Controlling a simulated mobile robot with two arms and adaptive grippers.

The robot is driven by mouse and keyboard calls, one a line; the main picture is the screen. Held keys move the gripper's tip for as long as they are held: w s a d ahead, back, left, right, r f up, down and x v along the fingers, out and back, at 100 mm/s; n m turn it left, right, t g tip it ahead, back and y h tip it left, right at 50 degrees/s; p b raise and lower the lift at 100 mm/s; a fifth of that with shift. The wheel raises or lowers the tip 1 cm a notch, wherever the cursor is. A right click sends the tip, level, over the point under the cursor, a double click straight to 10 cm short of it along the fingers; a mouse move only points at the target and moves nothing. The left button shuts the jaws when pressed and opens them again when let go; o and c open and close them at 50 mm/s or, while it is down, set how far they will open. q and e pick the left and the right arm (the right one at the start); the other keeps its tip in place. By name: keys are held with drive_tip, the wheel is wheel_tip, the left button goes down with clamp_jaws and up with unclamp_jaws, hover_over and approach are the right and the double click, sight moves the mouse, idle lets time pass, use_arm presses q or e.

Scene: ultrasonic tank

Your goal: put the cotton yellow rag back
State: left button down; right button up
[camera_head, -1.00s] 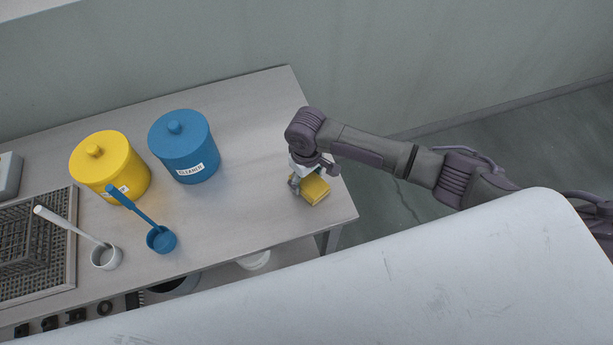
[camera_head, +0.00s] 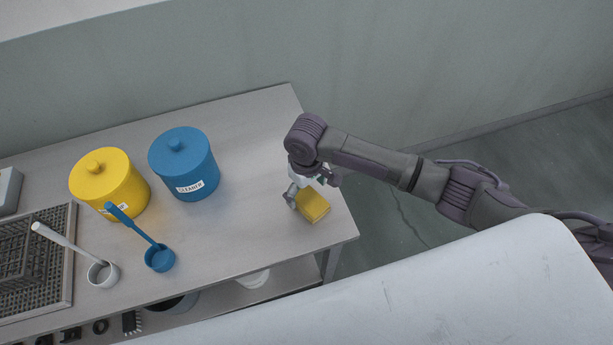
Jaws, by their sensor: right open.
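The yellow rag (camera_head: 314,206) lies as a folded block on the right end of the grey table (camera_head: 245,235), near its edge. My right gripper (camera_head: 305,194) is open at the rag's upper left side, with a finger showing on the left. The wrist hides part of the gripper, and I cannot tell whether it touches the rag. My left gripper is not in view.
A blue canister (camera_head: 183,165) labelled CLEANER and a yellow canister (camera_head: 109,184) stand left of the rag. A blue scoop (camera_head: 159,258), a white scoop (camera_head: 103,273) and a mesh basket (camera_head: 30,250) are further left. The table between canisters and rag is clear.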

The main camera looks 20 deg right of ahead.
sight(306, 196)
wheel_tip(306, 196, up, 9)
drive_tip(key=b, duration=0.1)
idle(0.6)
